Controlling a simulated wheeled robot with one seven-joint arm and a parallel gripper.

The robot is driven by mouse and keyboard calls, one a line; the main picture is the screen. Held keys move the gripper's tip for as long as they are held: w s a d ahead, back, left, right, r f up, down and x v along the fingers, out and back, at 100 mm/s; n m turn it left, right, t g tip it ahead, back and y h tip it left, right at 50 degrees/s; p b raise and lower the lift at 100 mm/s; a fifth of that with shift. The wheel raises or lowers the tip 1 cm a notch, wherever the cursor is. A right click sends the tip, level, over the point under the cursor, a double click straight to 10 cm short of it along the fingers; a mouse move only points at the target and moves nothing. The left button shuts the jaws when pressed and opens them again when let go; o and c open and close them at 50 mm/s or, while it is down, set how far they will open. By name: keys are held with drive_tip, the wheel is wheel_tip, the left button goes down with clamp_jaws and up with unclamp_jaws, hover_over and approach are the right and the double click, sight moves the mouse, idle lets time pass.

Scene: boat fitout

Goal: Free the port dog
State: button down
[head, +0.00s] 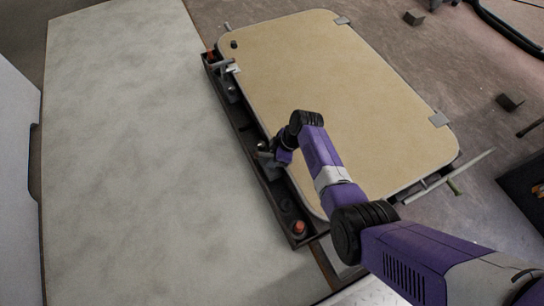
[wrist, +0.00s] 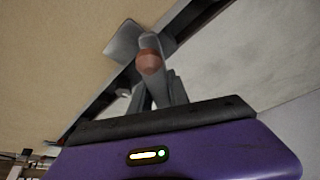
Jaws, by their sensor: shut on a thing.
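A hatch with a beige panel (head: 320,85) lies beside a pale work surface, with a dark channel (head: 243,128) along its left edge. My gripper (head: 268,157) is over the middle of this channel, at a grey dog whose base is mostly hidden by the arm. In the wrist view my gripper (wrist: 155,98) is shut on the dog's handle (wrist: 150,60), a grey lever with a reddish-brown rounded end. A grey plate (wrist: 125,42) shows behind the handle against the panel edge. Another grey dog (head: 226,68) sits in the channel near its far end.
Red-orange knobs (head: 299,227) show near both ends of the channel. The pale surface (head: 130,150) on the left is bare. Dark blocks (head: 510,102) lie on the floor.

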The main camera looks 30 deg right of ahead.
drive_tip(key=m+p, duration=0.1)
drive_tip(key=m, duration=0.1)
drive_tip(key=m+t+h+p, duration=0.1)
drive_tip(key=shift+w+d+r+m, duration=0.1)
drive_tip(key=shift+d+r+m, duration=0.1)
drive_tip(key=shift+m, duration=0.2)
drive_tip(key=m+h+p, duration=0.1)
drive_tip(key=m, duration=0.1)
drive_tip(key=m+t+p, duration=0.1)
drive_tip(key=m, duration=0.1)
drive_tip(key=shift+d+h+p, duration=0.1)
drive_tip(key=shift+h+p, duration=0.2)
drive_tip(key=shift+h, duration=0.1)
drive_tip(key=m+h, duration=0.1)
drive_tip(key=m, duration=0.3)
drive_tip(key=shift+f+p, duration=0.1)
drive_tip(key=shift+p, duration=0.3)
drive_tip(key=m+h, duration=0.2)
drive_tip(key=m, duration=0.2)
drive_tip(key=shift+m, duration=0.3)
drive_tip(key=c, duration=1.1)
unclamp_jaws()
